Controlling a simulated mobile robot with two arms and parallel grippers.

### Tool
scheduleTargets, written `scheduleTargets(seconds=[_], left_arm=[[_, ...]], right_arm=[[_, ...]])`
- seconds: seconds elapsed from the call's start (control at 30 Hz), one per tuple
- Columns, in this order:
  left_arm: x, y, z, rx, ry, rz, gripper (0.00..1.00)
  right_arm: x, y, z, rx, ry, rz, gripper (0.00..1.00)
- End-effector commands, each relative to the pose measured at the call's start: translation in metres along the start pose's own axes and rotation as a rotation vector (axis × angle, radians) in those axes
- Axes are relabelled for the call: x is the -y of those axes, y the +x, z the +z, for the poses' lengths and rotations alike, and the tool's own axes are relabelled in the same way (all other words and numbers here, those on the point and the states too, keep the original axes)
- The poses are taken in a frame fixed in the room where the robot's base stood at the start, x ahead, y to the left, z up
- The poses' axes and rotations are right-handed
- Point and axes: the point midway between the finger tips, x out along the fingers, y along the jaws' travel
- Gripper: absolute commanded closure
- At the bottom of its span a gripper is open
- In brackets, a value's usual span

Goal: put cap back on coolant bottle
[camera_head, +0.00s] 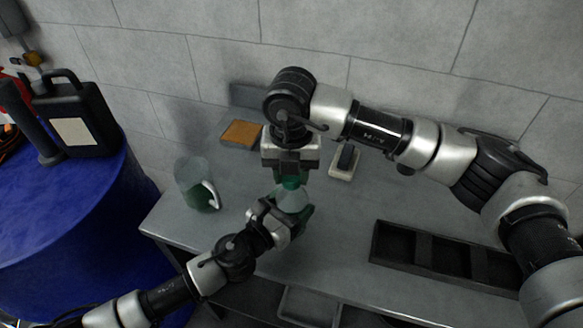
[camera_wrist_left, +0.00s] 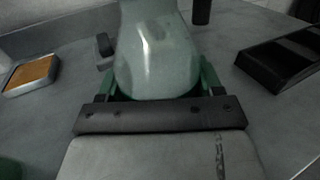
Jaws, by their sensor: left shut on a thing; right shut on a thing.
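A pale, translucent coolant bottle (camera_head: 291,199) stands upright over the middle of the grey workbench; it fills the middle of the left wrist view (camera_wrist_left: 155,60). My left gripper (camera_head: 288,215) comes from the lower left and is shut around the bottle's body, with its green fingers on both sides. My right gripper (camera_head: 290,178) points down from above and is shut on the green cap (camera_head: 291,183) at the bottle's top. The cap is mostly hidden by the fingers, and I cannot tell whether it is seated on the neck.
A clear jug (camera_head: 195,183) with green liquid stands left on the bench (camera_head: 340,225). An orange sponge in a tray (camera_head: 241,134) and a small pale tray with a dark item (camera_head: 345,161) lie behind. A black divided tray (camera_head: 440,255) is right. A blue drum (camera_head: 60,215) with a black canister (camera_head: 78,118) stands left.

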Motion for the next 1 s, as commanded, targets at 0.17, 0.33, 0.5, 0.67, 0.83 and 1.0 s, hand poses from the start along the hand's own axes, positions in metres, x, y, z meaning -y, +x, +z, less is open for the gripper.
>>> scheduleTargets(seconds=[0.17, 0.33, 0.5, 0.67, 0.83, 1.0], left_arm=[[-0.001, 0.0, -0.001, -0.002, 0.0, 0.003, 1.0], [-0.001, 0.0, -0.001, -0.002, 0.001, 0.002, 1.0], [0.0, 0.0, -0.001, -0.002, 0.001, 0.001, 1.0], [0.0, 0.0, -0.001, -0.002, 0.0, 0.0, 1.0], [0.0, 0.0, -0.001, -0.002, 0.0, -0.001, 1.0], [0.001, 0.0, -0.001, -0.002, -0.001, -0.001, 1.0]], right_arm=[[-0.001, 0.0, -0.001, -0.002, -0.004, 0.0, 0.46], [0.0, 0.0, -0.001, -0.001, -0.005, 0.001, 0.33], [0.0, 0.0, 0.0, 0.0, -0.005, 0.001, 0.33], [-0.001, -0.012, 0.0, 0.001, -0.005, 0.001, 0.33], [-0.001, -0.046, 0.0, 0.004, -0.006, 0.003, 0.33], [-0.001, -0.082, 0.0, 0.003, -0.005, 0.002, 0.33]])
